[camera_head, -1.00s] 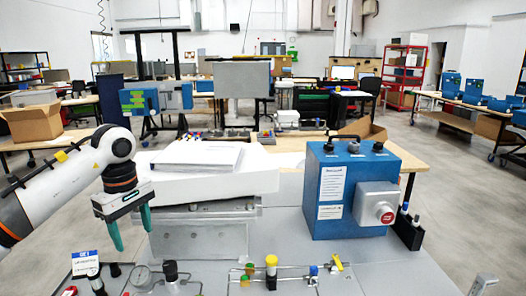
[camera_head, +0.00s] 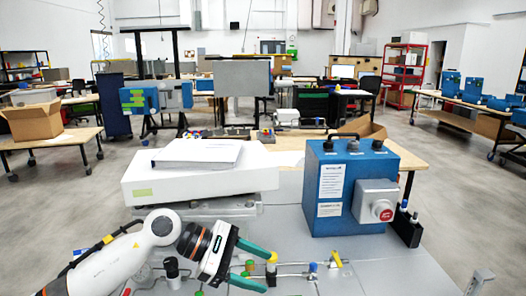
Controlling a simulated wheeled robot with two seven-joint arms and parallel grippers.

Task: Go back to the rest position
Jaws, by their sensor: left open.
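My left gripper (camera_head: 254,262) comes in from the lower left on my white arm. Its two green fingers are apart and point right, with nothing seen held between them. It is low over the grey work surface, close to the yellow-capped fitting (camera_head: 271,258); I cannot tell whether they touch. My right gripper is not in view. The blue analyser box (camera_head: 333,195) stands upright to the right, apart from the gripper. The white unit (camera_head: 160,184) with a stack of paper (camera_head: 197,152) on top stands behind my left arm.
Thin pipes, a blue-capped fitting (camera_head: 312,268) and a yellow valve handle (camera_head: 336,258) sit on the grey surface (camera_head: 400,272) near the gripper. Behind are workbenches and a cardboard box (camera_head: 33,119).

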